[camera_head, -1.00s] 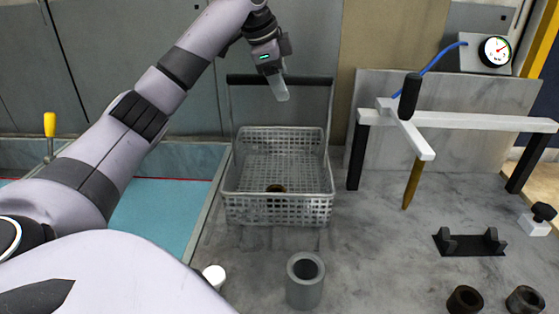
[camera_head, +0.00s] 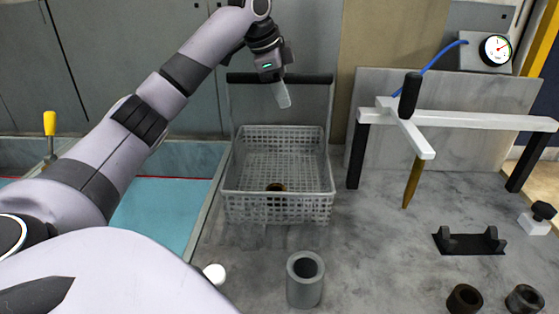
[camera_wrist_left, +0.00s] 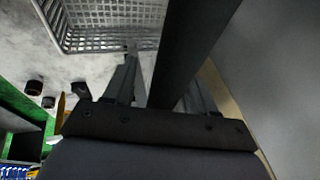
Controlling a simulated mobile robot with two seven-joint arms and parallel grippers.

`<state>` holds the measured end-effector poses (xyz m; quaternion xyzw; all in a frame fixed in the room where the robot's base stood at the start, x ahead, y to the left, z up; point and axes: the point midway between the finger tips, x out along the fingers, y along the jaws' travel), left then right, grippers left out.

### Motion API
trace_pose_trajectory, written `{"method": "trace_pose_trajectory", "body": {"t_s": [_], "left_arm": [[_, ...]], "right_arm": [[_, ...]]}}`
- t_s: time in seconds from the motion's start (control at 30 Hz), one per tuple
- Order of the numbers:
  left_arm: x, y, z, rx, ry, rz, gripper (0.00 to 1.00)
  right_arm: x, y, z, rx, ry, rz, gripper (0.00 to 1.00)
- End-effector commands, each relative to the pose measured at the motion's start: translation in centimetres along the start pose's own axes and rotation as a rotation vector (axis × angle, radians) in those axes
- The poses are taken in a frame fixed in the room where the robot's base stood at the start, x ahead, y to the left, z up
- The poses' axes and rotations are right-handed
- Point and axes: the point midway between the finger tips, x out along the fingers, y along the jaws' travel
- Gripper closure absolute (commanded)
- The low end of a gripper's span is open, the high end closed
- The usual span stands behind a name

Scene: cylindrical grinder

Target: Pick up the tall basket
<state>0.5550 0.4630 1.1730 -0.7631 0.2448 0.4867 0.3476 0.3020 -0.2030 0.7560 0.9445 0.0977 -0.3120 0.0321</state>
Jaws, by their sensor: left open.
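The tall basket (camera_head: 277,207) is a light grey mesh basket standing on the marble top in the head view. Its tall handle rises at the back to a dark bar (camera_head: 245,79). My left gripper (camera_head: 283,95) points downward at that bar, and its finger overlaps the bar's right part. In the left wrist view my open left gripper (camera_wrist_left: 165,85) has the dark handle bar (camera_wrist_left: 190,45) running between its two fingers. The basket's mesh (camera_wrist_left: 110,15) shows at the top of that view. My right gripper is not in view.
A grey hollow cylinder (camera_head: 305,280) and a white round piece (camera_head: 214,274) stand in front. A white-beamed stand (camera_head: 480,122) with a gauge (camera_head: 495,50) behind it is on the right. A grey wall is close behind the handle.

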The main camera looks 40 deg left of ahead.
Motion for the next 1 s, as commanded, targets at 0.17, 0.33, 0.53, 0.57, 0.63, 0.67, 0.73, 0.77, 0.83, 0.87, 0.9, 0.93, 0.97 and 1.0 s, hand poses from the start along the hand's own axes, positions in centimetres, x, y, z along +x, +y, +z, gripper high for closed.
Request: {"method": "trace_pose_trajectory", "body": {"t_s": [0.17,0.33,0.53,0.57,0.63,0.67,0.73,0.77,0.83,0.87,0.9,0.93,0.97,1.0], "left_arm": [[0.01,0.01,-0.02,0.000,0.000,0.000,0.44],[0.02,0.01,-0.02,0.000,0.000,0.000,0.99],[0.04,0.03,-0.01,0.000,-0.001,0.001,1.00],[0.04,0.03,-0.01,0.000,-0.001,0.001,1.00],[0.05,0.04,-0.01,0.000,-0.001,0.001,1.00],[0.05,0.04,-0.01,0.000,-0.001,0.001,1.00],[0.06,0.04,-0.01,0.000,-0.001,0.002,1.00],[0.07,0.05,-0.01,0.000,-0.001,0.002,1.00],[0.07,0.05,0.00,0.000,-0.001,0.002,1.00],[0.08,0.05,0.00,0.000,-0.001,0.002,1.00],[0.08,0.06,0.00,0.000,-0.002,0.002,1.00],[0.08,0.06,0.00,0.000,-0.002,0.002,1.00],[0.09,0.06,0.00,0.000,-0.002,0.002,1.00],[0.09,0.06,0.00,0.000,-0.002,0.002,1.00]], "right_arm": [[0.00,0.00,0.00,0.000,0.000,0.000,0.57],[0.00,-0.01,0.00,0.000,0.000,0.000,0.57],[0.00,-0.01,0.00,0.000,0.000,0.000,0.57],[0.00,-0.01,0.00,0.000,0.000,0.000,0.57],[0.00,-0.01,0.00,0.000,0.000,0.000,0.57],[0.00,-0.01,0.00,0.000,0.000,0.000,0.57],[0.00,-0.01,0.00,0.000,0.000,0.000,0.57],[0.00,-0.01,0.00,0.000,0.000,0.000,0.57],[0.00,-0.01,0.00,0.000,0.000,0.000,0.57],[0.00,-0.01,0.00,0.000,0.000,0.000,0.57],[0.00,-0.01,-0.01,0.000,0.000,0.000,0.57],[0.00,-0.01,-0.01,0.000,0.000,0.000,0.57],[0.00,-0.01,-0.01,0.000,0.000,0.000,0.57],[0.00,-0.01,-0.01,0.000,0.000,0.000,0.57]]}}
